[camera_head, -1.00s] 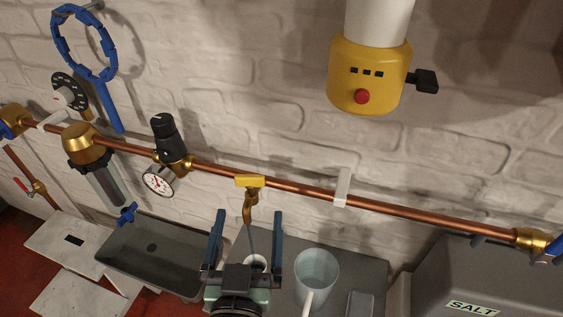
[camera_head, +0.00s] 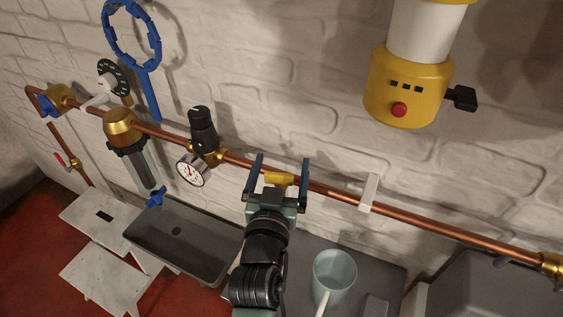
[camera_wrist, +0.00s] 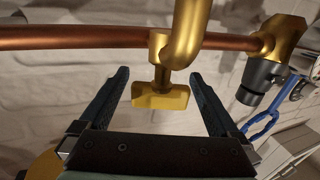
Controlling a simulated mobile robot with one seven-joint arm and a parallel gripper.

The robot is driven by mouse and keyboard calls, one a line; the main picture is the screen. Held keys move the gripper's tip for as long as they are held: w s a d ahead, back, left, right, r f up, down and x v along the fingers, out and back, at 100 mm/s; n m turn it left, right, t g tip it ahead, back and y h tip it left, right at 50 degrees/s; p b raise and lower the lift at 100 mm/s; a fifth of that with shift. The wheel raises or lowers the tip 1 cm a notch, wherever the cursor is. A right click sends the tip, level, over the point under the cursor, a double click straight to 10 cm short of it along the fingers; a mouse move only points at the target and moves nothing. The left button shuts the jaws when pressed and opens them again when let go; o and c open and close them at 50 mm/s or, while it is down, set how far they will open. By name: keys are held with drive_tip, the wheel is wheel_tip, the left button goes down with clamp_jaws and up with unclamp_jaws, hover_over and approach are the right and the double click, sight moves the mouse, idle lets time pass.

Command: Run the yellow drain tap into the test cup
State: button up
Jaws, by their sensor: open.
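The yellow tap handle (camera_head: 279,179) is on the copper pipe. My gripper (camera_head: 282,163) is raised in front of it, with the handle showing between its two fingers. In the wrist view the handle (camera_wrist: 160,97) lies between the open fingers of my gripper (camera_wrist: 159,74), with a visible gap on each side. The tap's curved brass spout (camera_wrist: 187,35) shows above it. The white-rimmed cup seen earlier below the tap is hidden behind my arm. A pale mug-like vessel with a handle (camera_head: 335,272) stands on the grey surface, right of my arm.
The copper pipe (camera_head: 330,190) runs along the brick wall, with a gauge (camera_head: 192,170) left of the tap and a white bracket (camera_head: 369,191) right of it. A grey basin (camera_head: 180,240) lies lower left. A yellow device (camera_head: 407,92) hangs upper right.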

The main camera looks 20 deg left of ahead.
drive_tip(key=shift+w, duration=0.35)
drive_tip(key=c, duration=1.4)
drive_tip(key=shift+o, duration=0.2)
drive_tip(key=shift+a+f, duration=0.1)
drive_tip(key=b, duration=0.3)
drive_tip(key=shift+f+h, duration=0.15)
drive_tip(key=shift+h, duration=0.15)
drive_tip(key=b, duration=0.2)
drive_tip(key=shift+m+h+b, duration=0.3)
drive_tip(key=shift+m, duration=0.1)
drive_tip(key=m+h+b, duration=0.1)
drive_tip(key=b, duration=0.1)
drive_tip(key=h+b, duration=0.1)
drive_tip(key=b, duration=0.1)
drive_tip(key=shift+d+m+t+h+b, duration=0.25)
drive_tip(key=shift+m+t+h+b, duration=0.05)
drive_tip(key=shift+m+h, duration=0.1)
drive_tip(key=shift+d+r+m+h+b, duration=0.25)
drive_tip(key=shift+m+h+b, duration=0.2)
drive_tip(key=shift+h, duration=0.25)
